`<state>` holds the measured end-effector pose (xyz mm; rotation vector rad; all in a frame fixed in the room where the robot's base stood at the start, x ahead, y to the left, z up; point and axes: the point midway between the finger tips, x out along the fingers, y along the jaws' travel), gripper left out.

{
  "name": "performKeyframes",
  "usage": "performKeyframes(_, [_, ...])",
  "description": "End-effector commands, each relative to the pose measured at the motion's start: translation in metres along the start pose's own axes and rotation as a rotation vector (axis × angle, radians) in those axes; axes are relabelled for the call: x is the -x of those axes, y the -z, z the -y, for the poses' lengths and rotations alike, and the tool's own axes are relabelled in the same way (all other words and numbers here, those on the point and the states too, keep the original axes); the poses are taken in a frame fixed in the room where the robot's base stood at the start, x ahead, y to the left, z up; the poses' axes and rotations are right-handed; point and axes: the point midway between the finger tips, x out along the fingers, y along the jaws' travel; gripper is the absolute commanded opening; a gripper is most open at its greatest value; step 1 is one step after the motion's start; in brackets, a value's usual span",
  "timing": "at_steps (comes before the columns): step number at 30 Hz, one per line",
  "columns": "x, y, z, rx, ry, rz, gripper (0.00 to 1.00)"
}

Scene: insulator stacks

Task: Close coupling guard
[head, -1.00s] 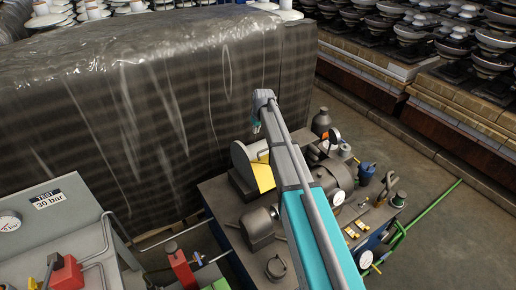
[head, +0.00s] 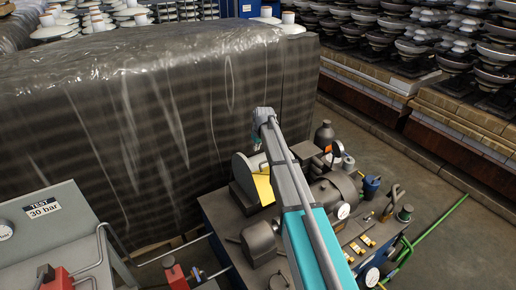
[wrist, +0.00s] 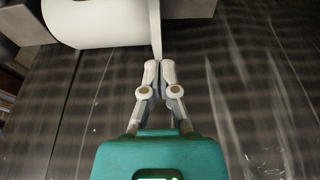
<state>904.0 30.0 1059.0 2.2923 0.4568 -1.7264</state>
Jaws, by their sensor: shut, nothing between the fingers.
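My gripper (head: 257,143) is at the far end of my arm, above and behind these parts. In the wrist view, my gripper (wrist: 159,66) has its fingertips together, with nothing visible between them. They lie close to the thin edge of a pale plate (wrist: 155,30) beside a white rounded body (wrist: 95,22); contact is unclear. My arm hides part of the bench.
A tall film-wrapped stack (head: 130,120) stands close behind the bench. A dark motor-like cylinder (head: 328,195), a gauge (head: 343,211) and small bottles crowd the bench's right side. A grey test panel (head: 60,225) is at left. Open floor (head: 425,190) lies right.

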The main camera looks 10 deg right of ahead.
Motion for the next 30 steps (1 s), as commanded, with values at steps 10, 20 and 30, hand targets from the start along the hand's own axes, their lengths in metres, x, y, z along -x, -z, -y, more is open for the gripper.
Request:
performKeyframes(10, [-0.032,-0.001,0.0,0.0,0.0,0.0,0.0])
performKeyframes(20, [-0.058,0.0,0.0,0.0,0.0,0.0,0.0])
performKeyframes(30, [-0.041,-0.035,0.001,-0.001,0.0,0.0,0.0])
